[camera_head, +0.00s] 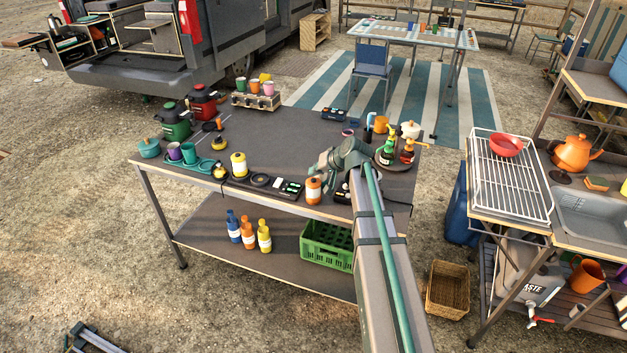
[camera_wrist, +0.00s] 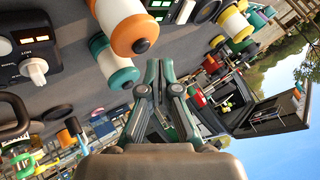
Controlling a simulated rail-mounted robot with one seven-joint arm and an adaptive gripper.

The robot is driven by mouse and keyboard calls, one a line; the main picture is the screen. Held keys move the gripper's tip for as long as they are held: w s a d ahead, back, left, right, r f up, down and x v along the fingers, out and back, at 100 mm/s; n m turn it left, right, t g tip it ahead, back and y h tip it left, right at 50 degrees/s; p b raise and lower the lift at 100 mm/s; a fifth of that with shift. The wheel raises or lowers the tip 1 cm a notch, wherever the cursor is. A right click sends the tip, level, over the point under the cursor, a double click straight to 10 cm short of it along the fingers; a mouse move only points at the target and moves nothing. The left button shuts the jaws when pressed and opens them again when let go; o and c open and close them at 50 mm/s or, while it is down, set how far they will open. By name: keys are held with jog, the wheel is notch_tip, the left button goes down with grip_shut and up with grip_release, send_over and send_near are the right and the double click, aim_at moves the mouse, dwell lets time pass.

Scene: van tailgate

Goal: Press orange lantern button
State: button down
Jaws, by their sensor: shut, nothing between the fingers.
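The orange lantern (camera_head: 314,190) stands upright near the front edge of the dark table, with a white band around its body. In the wrist view the orange lantern (camera_wrist: 130,33) is at the top, its orange end and dark round button (camera_wrist: 141,45) facing the camera. My gripper (camera_head: 323,165) is above the table, just behind and above the lantern in the head view. In the wrist view my gripper (camera_wrist: 160,65) has its fingertips together and empty, below and apart from the button in the picture.
A yellow lantern (camera_head: 238,164) stands left on the table (camera_head: 245,130). A control box with a white knob (camera_wrist: 35,68) shows in the wrist view. A round tray of bottles (camera_head: 398,163) is right. Green and red canisters (camera_head: 175,122) stand at the left.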

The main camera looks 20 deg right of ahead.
aim_at(315, 180)
jog(key=shift+f, duration=0.15)
jog(key=shift+f+b, duration=0.3)
jog(key=shift+b, duration=0.1)
jog(key=shift+f+b, duration=0.3)
jog(key=shift+f, duration=0.1)
dwell(0.6)
dwell(0.4)
jog(key=shift+r+p, duration=0.4)
jog(key=shift+r, duration=0.45)
jog(key=shift+r+p, duration=1.25)
jog(key=shift+r, duration=1.3)
